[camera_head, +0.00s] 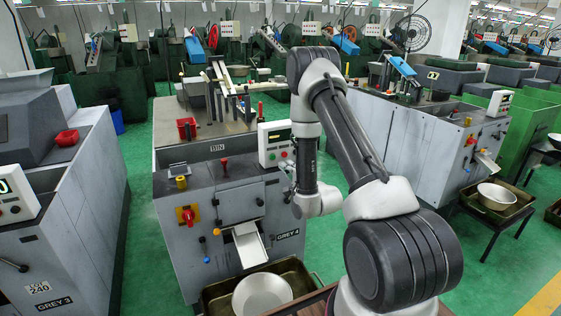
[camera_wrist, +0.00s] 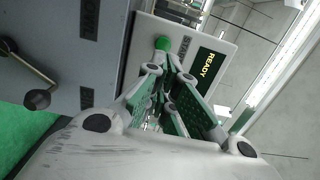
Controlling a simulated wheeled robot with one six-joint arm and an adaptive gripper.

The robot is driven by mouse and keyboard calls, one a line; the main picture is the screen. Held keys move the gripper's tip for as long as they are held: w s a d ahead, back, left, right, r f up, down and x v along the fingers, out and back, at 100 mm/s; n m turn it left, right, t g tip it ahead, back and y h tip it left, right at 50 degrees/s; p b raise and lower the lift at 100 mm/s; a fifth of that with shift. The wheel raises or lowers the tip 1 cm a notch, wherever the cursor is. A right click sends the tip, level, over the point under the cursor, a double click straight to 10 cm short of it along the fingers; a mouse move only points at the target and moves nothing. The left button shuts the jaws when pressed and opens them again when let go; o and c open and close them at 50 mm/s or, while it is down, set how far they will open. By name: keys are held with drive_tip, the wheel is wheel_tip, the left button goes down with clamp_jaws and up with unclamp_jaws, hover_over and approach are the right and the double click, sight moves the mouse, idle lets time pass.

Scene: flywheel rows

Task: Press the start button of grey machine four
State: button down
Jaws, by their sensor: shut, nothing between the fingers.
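Grey machine four (camera_head: 238,200), labelled GREY 4, stands in the middle of the head view. Its pale control box (camera_head: 273,143) is at the machine's upper right, with a small screen and red and green buttons. In the wrist view, the green start button (camera_wrist: 162,43) is on the pale panel beside a dark screen (camera_wrist: 210,65) reading READY. My gripper (camera_wrist: 171,72) is shut and empty, its fingertips close to the green button and just below it in the picture. I cannot tell whether they touch. In the head view my wrist partly hides the gripper.
Grey machine three (camera_head: 70,180) stands at the left, and another grey machine (camera_head: 430,140) at the right. A metal bowl (camera_head: 262,294) sits in a tray below machine four's chute (camera_head: 250,245). Green floor (camera_head: 148,210) is clear between the machines.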

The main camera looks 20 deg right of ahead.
sight(276, 156)
drive_tip(key=w, duration=0.5)
drive_tip(key=shift+w+a, duration=0.2)
drive_tip(key=shift+w, duration=0.1)
